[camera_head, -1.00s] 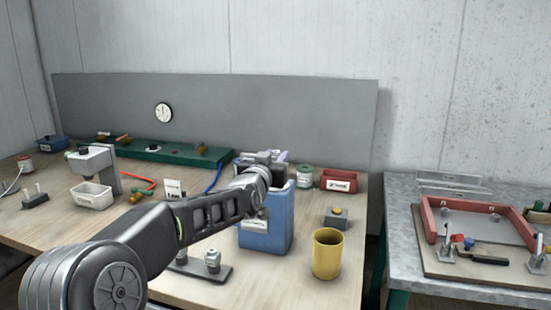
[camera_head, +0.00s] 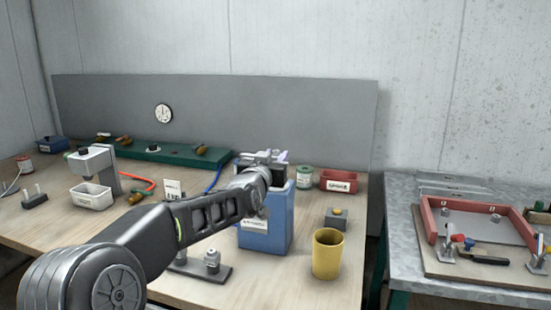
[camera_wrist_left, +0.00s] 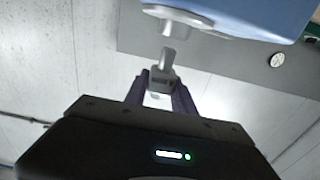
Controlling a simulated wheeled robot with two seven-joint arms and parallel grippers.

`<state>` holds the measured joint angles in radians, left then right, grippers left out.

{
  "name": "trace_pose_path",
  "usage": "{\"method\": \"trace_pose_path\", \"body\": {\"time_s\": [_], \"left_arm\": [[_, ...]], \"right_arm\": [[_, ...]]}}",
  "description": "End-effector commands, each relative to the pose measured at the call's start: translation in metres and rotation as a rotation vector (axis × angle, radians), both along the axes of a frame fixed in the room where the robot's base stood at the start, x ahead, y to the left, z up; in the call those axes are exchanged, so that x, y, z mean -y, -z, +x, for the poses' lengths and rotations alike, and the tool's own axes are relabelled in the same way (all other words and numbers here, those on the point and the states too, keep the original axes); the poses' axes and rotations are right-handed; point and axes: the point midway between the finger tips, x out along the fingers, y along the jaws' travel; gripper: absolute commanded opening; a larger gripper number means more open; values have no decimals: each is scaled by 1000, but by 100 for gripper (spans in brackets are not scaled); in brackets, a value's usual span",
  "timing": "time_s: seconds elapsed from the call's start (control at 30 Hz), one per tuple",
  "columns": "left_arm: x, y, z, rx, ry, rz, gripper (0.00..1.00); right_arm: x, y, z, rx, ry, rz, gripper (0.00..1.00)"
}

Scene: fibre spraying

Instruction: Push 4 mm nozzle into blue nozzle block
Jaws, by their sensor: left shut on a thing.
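The blue nozzle block (camera_head: 268,228) stands upright on the wooden bench in the head view, with a white label on its front. My left gripper (camera_head: 274,155) is at its top, and my wrist partly hides the block. In the left wrist view the blue block (camera_wrist_left: 265,14) fills the upper right, with a pale round fitting (camera_wrist_left: 178,14) beside it. My left gripper (camera_wrist_left: 160,88) is shut on a small grey nozzle (camera_wrist_left: 161,76), whose narrow end points at the fitting. I cannot tell whether they touch. The nozzle is hidden in the head view. My right gripper is not in view.
A red bin (camera_head: 339,180) is behind. A dark stand with metal pieces (camera_head: 203,268) is in front. A metal table (camera_head: 400,235) is at right.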

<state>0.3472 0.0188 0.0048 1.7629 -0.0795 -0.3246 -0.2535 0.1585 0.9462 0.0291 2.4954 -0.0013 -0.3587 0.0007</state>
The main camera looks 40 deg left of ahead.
Motion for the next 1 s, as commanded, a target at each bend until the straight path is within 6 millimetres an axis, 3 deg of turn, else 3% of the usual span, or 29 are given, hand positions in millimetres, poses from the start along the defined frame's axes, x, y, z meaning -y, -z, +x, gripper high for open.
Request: {"method": "trace_pose_path", "body": {"time_s": [1.0], "left_arm": [[0, 0, 0, 1, 0, 0, 0]], "right_arm": [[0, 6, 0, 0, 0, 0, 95]]}}
